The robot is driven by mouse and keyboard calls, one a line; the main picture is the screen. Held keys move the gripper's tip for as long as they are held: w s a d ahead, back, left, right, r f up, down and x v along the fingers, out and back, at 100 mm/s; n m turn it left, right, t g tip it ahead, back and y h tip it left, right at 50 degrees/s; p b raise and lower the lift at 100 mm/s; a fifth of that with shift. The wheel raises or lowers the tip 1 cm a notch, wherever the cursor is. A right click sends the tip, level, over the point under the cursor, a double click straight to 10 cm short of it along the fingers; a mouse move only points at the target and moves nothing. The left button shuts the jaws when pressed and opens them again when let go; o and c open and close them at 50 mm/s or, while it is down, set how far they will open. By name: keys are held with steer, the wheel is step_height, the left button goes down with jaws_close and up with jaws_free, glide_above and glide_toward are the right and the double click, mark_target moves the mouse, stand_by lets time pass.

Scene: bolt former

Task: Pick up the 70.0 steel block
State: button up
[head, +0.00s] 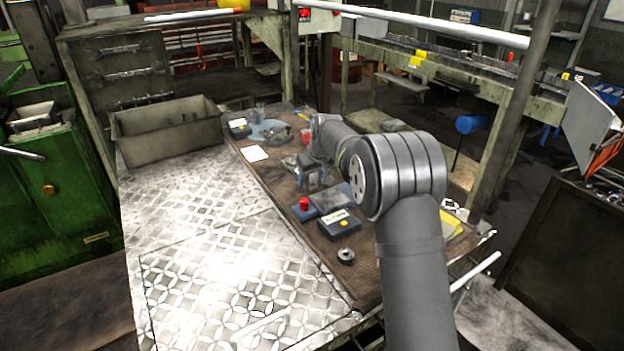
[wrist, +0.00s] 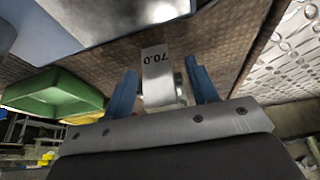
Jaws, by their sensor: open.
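The steel block (wrist: 157,72) is a bright metal piece marked "70.0", its label upside down in the wrist view. My gripper (wrist: 160,66) has two blue fingers, apart, one on each side of the block. The block's lower part reaches back between the fingers towards the palm. A narrow gap shows beside the block, and I cannot tell whether either finger touches it. In the head view my arm reaches over the brown work mat (head: 283,185), and I cannot make out the block there.
In the wrist view a large blue-grey object (wrist: 85,38) is close at upper left, with a green tray (wrist: 60,92) below it. In the head view a red-button box (head: 304,206), a yellow-button box (head: 338,224) and a metal ring (head: 346,255) lie nearer. A grey bin (head: 165,146) stands left; the patterned metal plate (head: 210,250) is clear.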

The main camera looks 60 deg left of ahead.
steer(key=shift+c, duration=0.2)
jaws_close()
steer(key=shift+r, duration=0.1)
